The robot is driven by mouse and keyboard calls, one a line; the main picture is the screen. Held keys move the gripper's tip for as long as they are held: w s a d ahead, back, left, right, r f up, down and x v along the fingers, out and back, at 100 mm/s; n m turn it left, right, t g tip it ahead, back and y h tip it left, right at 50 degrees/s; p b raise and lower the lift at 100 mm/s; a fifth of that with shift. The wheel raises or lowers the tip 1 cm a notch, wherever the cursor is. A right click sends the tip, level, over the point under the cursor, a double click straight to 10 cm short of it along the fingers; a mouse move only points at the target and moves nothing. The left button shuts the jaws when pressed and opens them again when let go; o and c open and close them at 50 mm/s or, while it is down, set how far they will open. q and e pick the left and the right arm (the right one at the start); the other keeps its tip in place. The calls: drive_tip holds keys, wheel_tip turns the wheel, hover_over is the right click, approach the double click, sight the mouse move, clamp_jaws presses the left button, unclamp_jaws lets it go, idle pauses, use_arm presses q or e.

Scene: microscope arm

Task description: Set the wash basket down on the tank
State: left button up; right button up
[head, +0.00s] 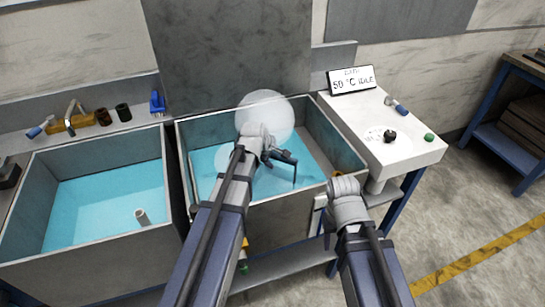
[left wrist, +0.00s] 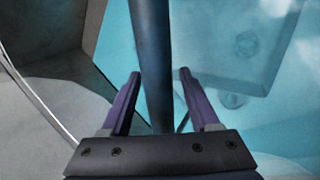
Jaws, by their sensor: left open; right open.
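My left gripper (head: 286,160) is open above the middle tank (head: 345,158), which holds blue water. In the left wrist view its two purple fingers (left wrist: 158,75) stand on either side of a dark blue bar (left wrist: 152,50), with gaps showing beside it. The bar looks like a handle, but I cannot tell whether it belongs to the wash basket. The basket's body cannot be made out in the head view; my left arm covers part of the tank. My right gripper (head: 343,186) is by the tank's front right corner, its fingers mostly hidden.
A second water-filled tank (head: 30,205) stands at the left with a short pipe (head: 142,217) in it. A white counter (head: 415,150) at the right carries a display (head: 351,80), a black knob (head: 390,136) and a green button (head: 429,138). Small tools (head: 68,122) lie on the back ledge.

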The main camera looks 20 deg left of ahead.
use_arm(q)
drive_tip(key=p+v, duration=1)
drive_tip(key=v, duration=0.2)
idle(0.9)
